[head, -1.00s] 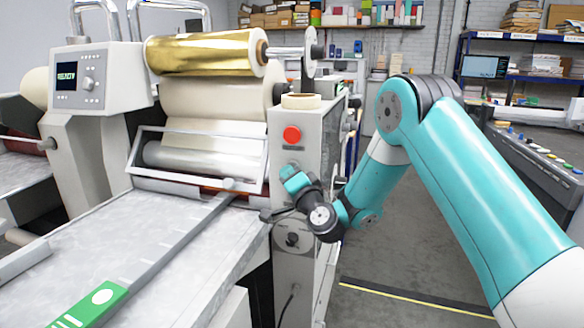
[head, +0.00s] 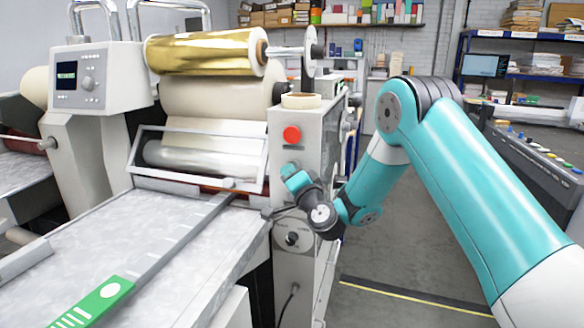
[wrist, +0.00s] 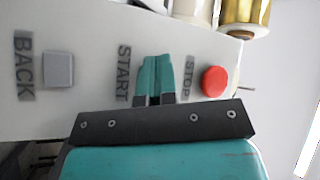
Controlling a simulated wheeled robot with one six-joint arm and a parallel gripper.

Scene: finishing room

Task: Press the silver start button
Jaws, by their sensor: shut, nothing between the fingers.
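My gripper (head: 287,172) is at the front of the grey-white machine post (head: 310,125), below the red stop button (head: 292,134). In the wrist view my gripper's teal fingertips (wrist: 155,72) are together with nothing between them. They point at the panel between the START label (wrist: 123,73) and the STOP label (wrist: 188,77). The silver start button is not visible; the fingertips cover the place beside its label. I cannot tell whether they touch it. The red stop button also shows right of the fingers (wrist: 215,81).
A grey square button (wrist: 58,69) beside the BACK label (wrist: 24,65) is at the left in the wrist view. A gold foil roll (head: 205,52) and a control box with a display (head: 66,75) top the machine. A green-ended strip (head: 97,300) lies on the feed table (head: 155,255).

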